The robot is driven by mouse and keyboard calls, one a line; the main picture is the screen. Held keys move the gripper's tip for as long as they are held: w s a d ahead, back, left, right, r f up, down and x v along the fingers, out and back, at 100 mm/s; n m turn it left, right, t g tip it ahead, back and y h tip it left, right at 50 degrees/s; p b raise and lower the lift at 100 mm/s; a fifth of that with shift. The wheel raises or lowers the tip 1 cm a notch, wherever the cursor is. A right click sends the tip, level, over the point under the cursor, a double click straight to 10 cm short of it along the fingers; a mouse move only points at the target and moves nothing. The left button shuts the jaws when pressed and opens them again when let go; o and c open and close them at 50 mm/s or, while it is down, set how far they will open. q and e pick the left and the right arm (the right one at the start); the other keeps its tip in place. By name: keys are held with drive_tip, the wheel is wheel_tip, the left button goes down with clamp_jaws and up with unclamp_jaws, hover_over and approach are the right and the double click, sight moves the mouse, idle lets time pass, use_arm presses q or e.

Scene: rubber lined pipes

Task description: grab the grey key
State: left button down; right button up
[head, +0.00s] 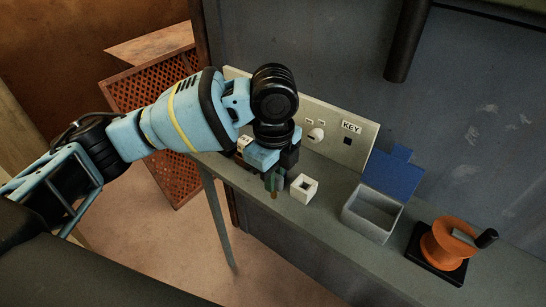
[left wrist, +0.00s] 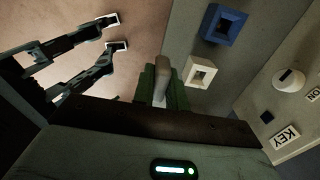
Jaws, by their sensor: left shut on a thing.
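My left gripper (head: 275,182) is over the bench, pointing down, just left of a small white square block. In the left wrist view its green fingers (left wrist: 162,88) are shut on a slim grey piece, the grey key (left wrist: 161,75), which sticks out past the fingertips. The rest of the key is hidden between the fingers. In the head view only a small tip shows below the fingers. A white panel (head: 365,147) with a "KEY" label (head: 351,127) and a dark square hole (head: 347,141) stands behind.
The white block (head: 303,188) with a square hole lies close by. A blue block (left wrist: 225,24) with a hole shows in the left wrist view. A grey box (head: 370,213) with an open blue lid (head: 391,174) and an orange spool (head: 443,245) stand to the right.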

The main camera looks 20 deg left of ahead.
use_arm(q)
drive_tip(key=shift+s+d+r, duration=0.1)
drive_tip(key=shift+s+d, duration=0.15)
drive_tip(key=shift+s, duration=0.65)
drive_tip(key=shift+s+d+r, duration=0.1)
drive_tip(key=shift+s+d, duration=0.15)
drive_tip(key=shift+s, duration=0.6)
drive_tip(key=shift+s+d+r, duration=0.1)
drive_tip(key=shift+s+d, duration=0.15)
drive_tip(key=shift+s, duration=0.65)
